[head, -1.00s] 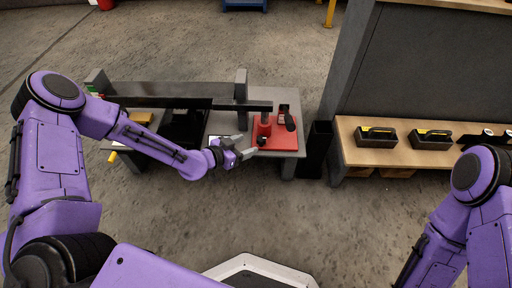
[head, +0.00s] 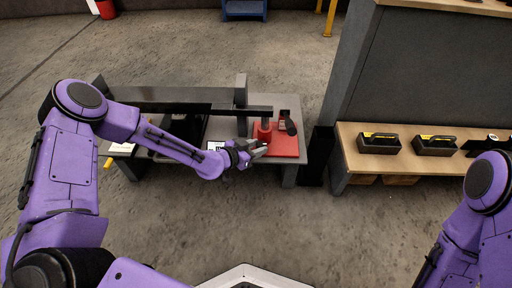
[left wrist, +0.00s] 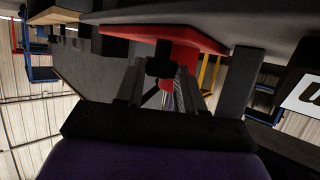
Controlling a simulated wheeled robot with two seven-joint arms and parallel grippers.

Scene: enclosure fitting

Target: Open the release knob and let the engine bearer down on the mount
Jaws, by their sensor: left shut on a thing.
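The red jack (head: 264,131) stands on a red base plate (head: 286,147) at the right end of the grey bench. A long dark beam, apparently the engine bearer (head: 180,101), runs across the bench with its right end over the jack. My left gripper (head: 258,149) is at the jack's near side, shut on the small black release knob, which the head view mostly hides. In the left wrist view the knob (left wrist: 160,66) lies between the fingers, with the red jack body behind it. I cannot tell which part is the mount. My right gripper is out of view.
A grey post (head: 241,90) rises beside the beam. A black handle (head: 290,126) stands at the back of the red plate. The floor in front is clear.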

